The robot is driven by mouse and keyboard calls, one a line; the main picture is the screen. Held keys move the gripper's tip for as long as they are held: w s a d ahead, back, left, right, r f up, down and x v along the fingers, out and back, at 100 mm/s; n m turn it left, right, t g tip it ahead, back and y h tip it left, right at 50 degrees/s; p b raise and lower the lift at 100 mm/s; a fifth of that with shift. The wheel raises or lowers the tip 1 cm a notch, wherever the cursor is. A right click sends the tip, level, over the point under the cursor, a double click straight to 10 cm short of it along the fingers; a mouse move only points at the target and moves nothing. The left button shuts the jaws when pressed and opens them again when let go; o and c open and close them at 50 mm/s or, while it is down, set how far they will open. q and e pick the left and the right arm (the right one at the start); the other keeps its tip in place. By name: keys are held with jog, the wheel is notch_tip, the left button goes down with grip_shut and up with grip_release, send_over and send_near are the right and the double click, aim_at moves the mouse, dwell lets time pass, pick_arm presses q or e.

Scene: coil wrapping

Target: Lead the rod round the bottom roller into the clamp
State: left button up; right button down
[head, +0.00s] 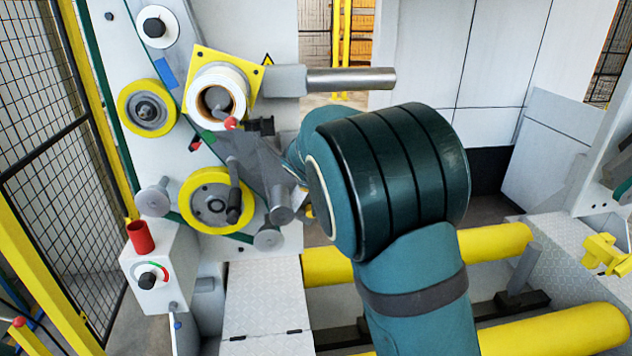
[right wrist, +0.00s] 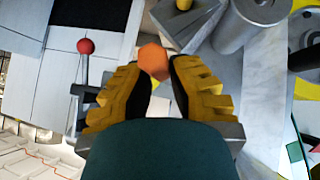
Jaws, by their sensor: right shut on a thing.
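The lower yellow-rimmed roller (head: 188,200) is on the machine's front face, left of my right arm in the head view. A dark grey bracket (head: 262,160) with a red ball-ended lever (head: 231,124) stands above it; I cannot tell for sure that this is the clamp. My right gripper (right wrist: 161,85) is shut on an orange six-sided piece (right wrist: 155,62), seen end-on between its yellow finger pads; it appears to be the rod. The rest of its length is hidden. In the head view my right arm covers most of this gripper. My left gripper is out of view.
A second yellow-rimmed roller (head: 121,108) and a white coil core (head: 216,68) sit higher up. A grey bar (head: 350,78) sticks out right. Yellow floor tubes (head: 500,240) lie right. Mesh fencing (head: 62,160) is left.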

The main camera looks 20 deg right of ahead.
dwell(0.3)
jog(key=shift+r, duration=0.15)
jog(key=s+d+r+p, duration=0.1)
jog(key=d+r+p, duration=0.2)
jog(key=r, duration=0.6)
jog(key=shift+d+p, duration=0.2)
jog(key=shift+p, duration=1)
dwell(0.6)
jog(key=d, duration=0.2)
jog(key=s+d+b, duration=0.1)
jog(key=d, duration=0.1)
jog(key=shift+s+d+f, duration=0.2)
jog(key=shift+d, duration=0.2)
dwell(0.8)
